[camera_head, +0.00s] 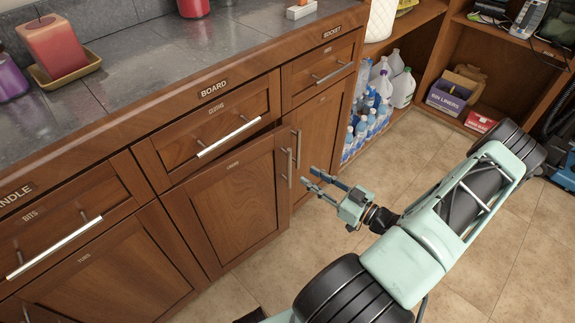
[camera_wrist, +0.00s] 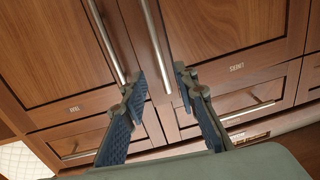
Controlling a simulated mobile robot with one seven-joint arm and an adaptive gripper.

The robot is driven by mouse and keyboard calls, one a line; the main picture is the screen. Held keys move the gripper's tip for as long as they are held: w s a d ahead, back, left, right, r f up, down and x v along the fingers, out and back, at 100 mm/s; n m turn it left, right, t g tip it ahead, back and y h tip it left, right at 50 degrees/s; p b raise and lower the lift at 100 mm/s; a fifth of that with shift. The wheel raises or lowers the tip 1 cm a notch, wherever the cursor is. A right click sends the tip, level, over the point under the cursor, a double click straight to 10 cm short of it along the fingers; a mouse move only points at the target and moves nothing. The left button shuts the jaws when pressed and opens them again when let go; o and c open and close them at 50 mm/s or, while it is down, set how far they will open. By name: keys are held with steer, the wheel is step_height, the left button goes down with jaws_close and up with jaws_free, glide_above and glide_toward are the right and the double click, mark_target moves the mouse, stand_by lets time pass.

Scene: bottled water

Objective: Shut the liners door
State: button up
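The liners door (camera_head: 235,200) is a brown wooden cabinet door under the counter, slightly ajar, with a dark gap along its top. Its upright metal handle (camera_head: 290,168) is near its right edge. In the wrist view the door (camera_wrist: 225,25) is upside down on the right, its label reading as liners, and its handle (camera_wrist: 155,45) runs down between my fingers. My gripper (camera_head: 309,177) is open and empty, just right of the handle in the head view. In the wrist view my fingertips (camera_wrist: 160,80) are spread. Contact with the handle cannot be told.
The neighbouring door (camera_head: 320,140) with its own handle (camera_head: 298,148) is close on the right. Drawers with bar handles (camera_head: 228,137) are above. Bottles (camera_head: 372,112) and a bin liners box (camera_head: 447,98) stand on low shelves. Tiled floor (camera_head: 250,280) is free before the doors.

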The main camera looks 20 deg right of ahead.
steer(key=b, duration=0.1)
glide_above(289, 181)
steer(key=shift+w+d, duration=0.2)
steer(key=shift+w, duration=0.15)
jaws_close()
